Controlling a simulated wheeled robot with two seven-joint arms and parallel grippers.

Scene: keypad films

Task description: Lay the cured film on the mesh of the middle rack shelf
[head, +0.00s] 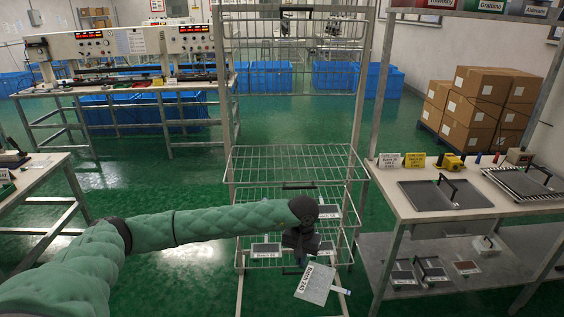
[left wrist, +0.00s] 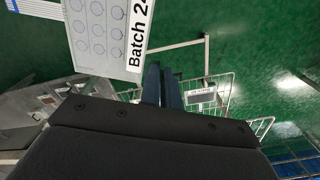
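The film (head: 316,285), a pale sheet labelled "Batch 240", hangs tilted below my left gripper (head: 303,258). In the left wrist view the film (left wrist: 100,32) shows printed circles and touches or nearly touches the closed-together fingers (left wrist: 163,84); the gripper looks shut on its edge. The metal rack (head: 228,110) has several wire mesh shelves. An empty-looking mesh shelf (head: 290,160) is above and behind the gripper. Lower mesh shelves are partly hidden by my arm; which is the middle one is hard to tell. My right gripper is out of view.
A labelled dark piece (head: 265,250) lies on a lower rack shelf. A left bench (head: 40,180) stands nearby.

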